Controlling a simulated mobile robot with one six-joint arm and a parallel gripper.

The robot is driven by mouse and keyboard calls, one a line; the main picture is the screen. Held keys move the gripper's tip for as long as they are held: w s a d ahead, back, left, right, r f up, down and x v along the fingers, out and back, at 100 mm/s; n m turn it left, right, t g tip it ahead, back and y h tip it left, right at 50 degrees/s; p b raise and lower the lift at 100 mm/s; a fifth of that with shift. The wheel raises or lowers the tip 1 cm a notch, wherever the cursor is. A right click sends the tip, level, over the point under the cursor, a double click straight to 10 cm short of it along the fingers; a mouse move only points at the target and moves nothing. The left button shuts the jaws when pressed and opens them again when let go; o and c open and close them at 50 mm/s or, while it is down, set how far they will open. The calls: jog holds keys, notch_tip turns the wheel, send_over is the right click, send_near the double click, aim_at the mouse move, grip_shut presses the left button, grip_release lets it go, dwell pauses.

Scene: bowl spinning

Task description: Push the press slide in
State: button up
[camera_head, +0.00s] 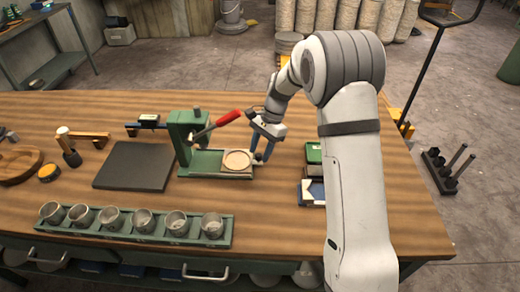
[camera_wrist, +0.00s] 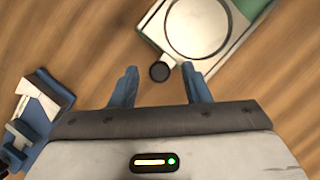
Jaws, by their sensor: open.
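The green press (camera_head: 186,128) with a red-handled lever stands on the wooden bench in the head view. Its cream slide (camera_head: 237,161), with a round recess, sits out to the right of the press column. My gripper (camera_head: 262,157) is at the slide's right end, pointing down, with open blue fingers. In the wrist view the slide (camera_wrist: 160,25) is at the top. Its dark round knob (camera_wrist: 160,72) appears between the two fingertips, with a gap on each side. I cannot tell whether the fingers are at the knob's height. Nothing is held.
A rack of metal cups (camera_head: 135,232) runs along the bench's front edge. A dark flat plate (camera_head: 135,166) lies left of the press. Green and blue boxes (camera_head: 312,190) lie right of my gripper; the blue one (camera_wrist: 42,112) shows at left in the wrist view.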

jog(key=shift+f, duration=0.3)
jog(key=shift+c, duration=0.5)
grip_shut()
